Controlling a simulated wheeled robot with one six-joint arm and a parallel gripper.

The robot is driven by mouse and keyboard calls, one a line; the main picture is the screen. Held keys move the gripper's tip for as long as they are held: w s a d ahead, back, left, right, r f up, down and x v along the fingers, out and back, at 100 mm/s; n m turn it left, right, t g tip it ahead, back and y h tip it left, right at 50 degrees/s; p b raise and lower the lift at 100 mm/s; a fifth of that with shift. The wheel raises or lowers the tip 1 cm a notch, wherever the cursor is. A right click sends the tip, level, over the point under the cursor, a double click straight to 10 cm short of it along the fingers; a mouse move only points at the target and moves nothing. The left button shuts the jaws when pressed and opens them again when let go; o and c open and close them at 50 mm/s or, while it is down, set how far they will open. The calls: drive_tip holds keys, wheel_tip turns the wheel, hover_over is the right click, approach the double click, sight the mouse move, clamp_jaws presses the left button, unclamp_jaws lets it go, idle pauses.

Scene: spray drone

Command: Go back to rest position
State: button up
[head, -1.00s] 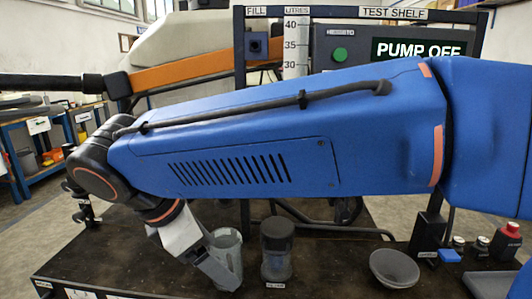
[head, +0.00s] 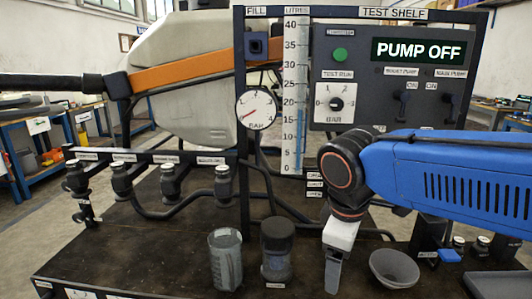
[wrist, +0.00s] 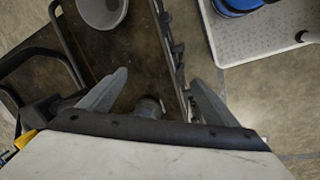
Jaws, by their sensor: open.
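My gripper (head: 333,270) hangs from my blue arm on the right side of the head view, pointing down over the dark bench (head: 160,240). It is between a dark lidded jar (head: 277,250) on its left and a grey funnel bowl (head: 394,268) on its right. In the wrist view my gripper (wrist: 155,95) has its two fingers spread apart, with nothing between them. In that view a grey round bowl (wrist: 103,10) shows at the top.
A clear measuring jug (head: 226,260) stands left of the jar. A nozzle rail (head: 150,157) spans the bench's left. A gauge (head: 256,109), level scale (head: 295,95) and control panel (head: 388,78) reading PUMP OFF stand behind.

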drive_tip(key=s+d+f+m+t, duration=0.1)
drive_tip(key=s+d+f+m, duration=0.2)
drive_tip(key=d+m, duration=0.3)
drive_tip(key=s+d+f+m+t+y, duration=0.1)
drive_tip(key=s+d+f+m, duration=0.3)
drive_tip(key=d, duration=0.3)
drive_tip(key=shift+f+m+t, duration=0.3)
drive_tip(key=shift+m, duration=0.6)
drive_tip(key=shift+d, duration=0.1)
idle(0.8)
